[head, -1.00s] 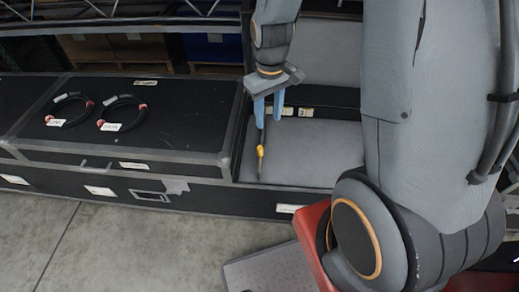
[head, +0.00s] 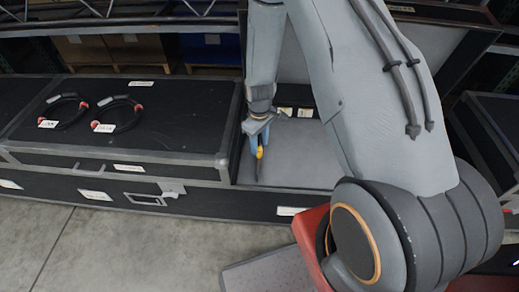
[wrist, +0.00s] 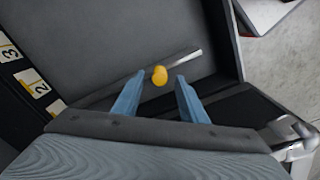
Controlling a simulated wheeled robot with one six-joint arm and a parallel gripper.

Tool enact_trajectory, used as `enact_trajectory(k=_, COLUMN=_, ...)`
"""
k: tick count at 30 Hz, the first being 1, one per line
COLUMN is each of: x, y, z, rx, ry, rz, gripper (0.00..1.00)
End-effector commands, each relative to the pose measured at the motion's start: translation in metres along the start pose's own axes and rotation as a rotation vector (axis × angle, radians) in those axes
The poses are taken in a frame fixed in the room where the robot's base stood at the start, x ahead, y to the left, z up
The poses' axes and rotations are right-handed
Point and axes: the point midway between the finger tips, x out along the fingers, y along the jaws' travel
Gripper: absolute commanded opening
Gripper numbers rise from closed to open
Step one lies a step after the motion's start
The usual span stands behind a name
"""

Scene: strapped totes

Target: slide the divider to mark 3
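The divider (wrist: 188,58) is a thin upright panel with a pale top edge, standing across the grey-lined open case; its line meets the case wall near the label 2 (wrist: 39,87). Its yellow knob (wrist: 160,75) also shows in the head view (head: 259,153). The label 3 (wrist: 9,53) is beyond label 2, at the left edge of the wrist view. My gripper (wrist: 159,78) is open, with blue fingertips on either side of the knob and a visible gap to it. In the head view my gripper (head: 256,145) is low over the case and partly covers the divider.
A closed black case lid (head: 180,105) lies left of the open compartment, with two coiled cables (head: 118,114) on it. The grey compartment floor (head: 300,160) right of the divider is clear. A metal latch (wrist: 295,135) sits at the case's corner.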

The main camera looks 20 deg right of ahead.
Motion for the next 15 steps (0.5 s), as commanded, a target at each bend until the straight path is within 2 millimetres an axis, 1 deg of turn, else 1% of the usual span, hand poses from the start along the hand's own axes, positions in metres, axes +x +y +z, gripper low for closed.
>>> enact_trajectory(k=1, x=0.008, y=0.000, z=0.001, rx=0.000, ry=-0.002, rz=-0.001, gripper=0.39)
enact_trajectory(k=3, x=0.017, y=0.000, z=0.000, rx=0.000, ry=-0.001, rz=-0.001, gripper=0.39)
enact_trajectory(k=6, x=0.026, y=0.000, z=0.000, rx=0.001, ry=-0.001, rz=-0.001, gripper=0.39)
enact_trajectory(k=10, x=0.032, y=0.000, z=0.000, rx=0.001, ry=0.000, rz=0.000, gripper=0.39)
enact_trajectory(k=15, x=0.032, y=0.000, z=0.000, rx=0.001, ry=0.001, rz=0.000, gripper=0.39)
